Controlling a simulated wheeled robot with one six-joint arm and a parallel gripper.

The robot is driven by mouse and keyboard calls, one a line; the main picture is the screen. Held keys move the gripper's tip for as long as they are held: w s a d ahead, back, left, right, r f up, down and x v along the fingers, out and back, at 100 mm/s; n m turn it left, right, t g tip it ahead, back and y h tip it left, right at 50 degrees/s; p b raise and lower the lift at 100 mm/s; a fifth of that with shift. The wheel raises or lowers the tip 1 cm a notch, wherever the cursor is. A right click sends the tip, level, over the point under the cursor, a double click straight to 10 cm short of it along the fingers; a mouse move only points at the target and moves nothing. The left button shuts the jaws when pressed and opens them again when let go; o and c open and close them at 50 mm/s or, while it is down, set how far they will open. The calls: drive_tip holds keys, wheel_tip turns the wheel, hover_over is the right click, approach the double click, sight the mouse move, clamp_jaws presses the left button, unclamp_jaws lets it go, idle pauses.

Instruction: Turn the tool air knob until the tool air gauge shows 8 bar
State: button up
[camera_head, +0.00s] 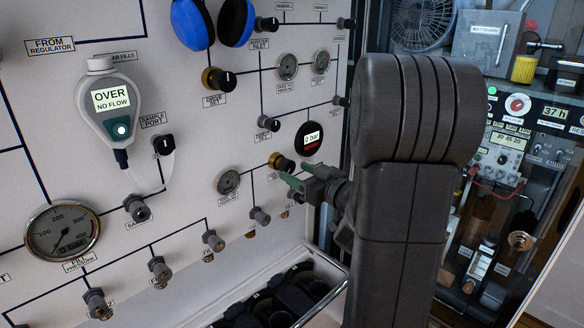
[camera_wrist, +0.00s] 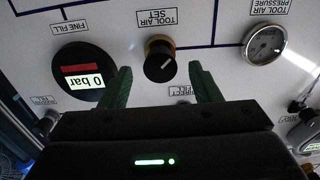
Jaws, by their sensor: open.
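The tool air knob (camera_wrist: 159,58), labelled TOOL AIR SET, is black with a brass collar and a pale pointer line. It also shows in the head view (camera_head: 282,162). My gripper (camera_wrist: 159,72) is open, with one green finger on each side of the knob in the wrist view; I see no contact, and depth is hard to judge. In the head view my gripper (camera_head: 289,174) is close to the knob. The round tool air gauge (camera_wrist: 264,43), labelled TOOL AIR PRESSURE, is right of the knob in the upside-down wrist view; its needle reading is too small to tell.
The fine fill display (camera_wrist: 84,73) reads 0 bar, left of the knob in the wrist view. An open bin (camera_head: 290,296) stands under the panel. A meter (camera_head: 110,105) hangs at upper left.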

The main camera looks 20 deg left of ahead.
drive_tip(key=shift+x, duration=1.4)
drive_tip(key=shift+c, duration=0.3)
drive_tip(key=c, duration=0.9)
drive_tip(key=shift+c, duration=0.2)
drive_tip(key=shift+f+n+b, duration=0.15)
drive_tip(key=shift+n+b, duration=0.15)
drive_tip(key=shift+b, duration=0.15)
drive_tip(key=shift+f+n+b, duration=0.1)
drive_tip(key=shift+n+b, duration=0.4)
drive_tip(key=shift+b, duration=0.45)
drive_tip(key=n+b, duration=0.2)
drive_tip(key=b, duration=0.1)
drive_tip(key=n+b, duration=0.4)
drive_tip(key=shift+r+n, duration=0.25)
drive_tip(key=shift+n, duration=0.25)
